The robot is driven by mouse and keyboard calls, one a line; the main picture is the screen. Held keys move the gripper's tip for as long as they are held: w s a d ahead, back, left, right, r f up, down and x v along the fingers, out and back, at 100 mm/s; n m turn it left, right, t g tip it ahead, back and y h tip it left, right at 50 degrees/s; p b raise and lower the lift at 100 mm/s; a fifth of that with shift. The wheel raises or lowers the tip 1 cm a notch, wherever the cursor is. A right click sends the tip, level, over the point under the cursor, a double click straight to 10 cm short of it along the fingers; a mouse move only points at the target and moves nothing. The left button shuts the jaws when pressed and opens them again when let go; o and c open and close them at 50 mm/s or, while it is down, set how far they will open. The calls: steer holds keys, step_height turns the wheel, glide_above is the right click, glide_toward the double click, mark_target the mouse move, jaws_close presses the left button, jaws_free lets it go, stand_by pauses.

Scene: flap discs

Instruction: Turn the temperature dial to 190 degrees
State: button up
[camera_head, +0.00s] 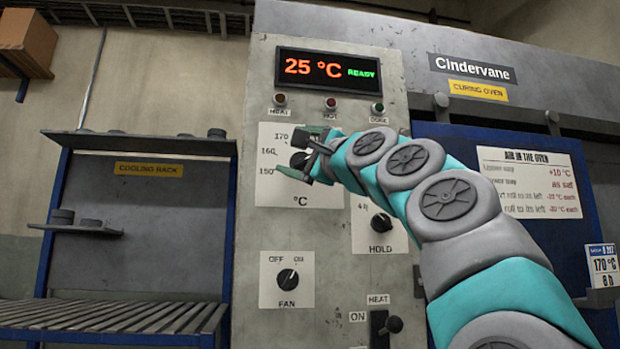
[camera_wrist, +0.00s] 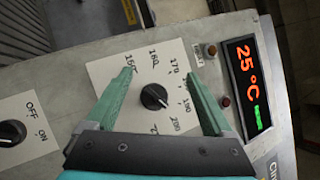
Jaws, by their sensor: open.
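The temperature dial is a black round knob (camera_head: 299,160) on a white card with a degree scale, on the grey control panel; my gripper and arm hide the card's right part. In the wrist view the dial (camera_wrist: 154,97) lies between my two green fingers, with numbers around it. Its white mark seems to point to the lower right, on the 190 to 200 side; the exact reading is too small to tell. My gripper (camera_wrist: 159,75) is open, its fingers on either side of the knob with gaps; contact is not visible. It also shows in the head view (camera_head: 318,160).
The display (camera_head: 328,70) reads 25 °C READY. Small lamps (camera_head: 330,103) sit below it. The HOLD knob (camera_head: 381,222), FAN knob (camera_head: 288,279) and HEAT lever (camera_head: 385,324) are below the dial. A notice (camera_head: 530,182) hangs on the oven at right. A cooling rack (camera_head: 130,230) stands left.

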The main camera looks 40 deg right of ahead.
mark_target(304, 163)
steer(key=shift+o, duration=0.3)
steer(key=s+d+f+m+t+b, duration=0.1)
steer(key=d+f+m+t, duration=0.1)
steer(key=d+f+m, duration=0.2)
steer(key=d+m, duration=0.1)
steer(key=m, duration=0.1)
steer(key=shift+s+d+f+m+t+b, duration=0.2)
steer(key=shift+s+f+m+t+b, duration=0.1)
steer(key=shift+s+t, duration=0.1)
steer(key=shift+m, duration=0.4)
steer(key=shift+d+f+p+x, duration=0.15)
steer(key=shift+p+x, duration=0.3)
steer(key=shift+x, duration=1.45)
steer(key=shift+d+f+p+x, duration=0.15)
steer(key=shift+p+x, duration=0.3)
steer(key=shift+x, duration=1.5)
steer(key=shift+w+r, duration=0.1)
steer(key=shift+w, duration=0.05)
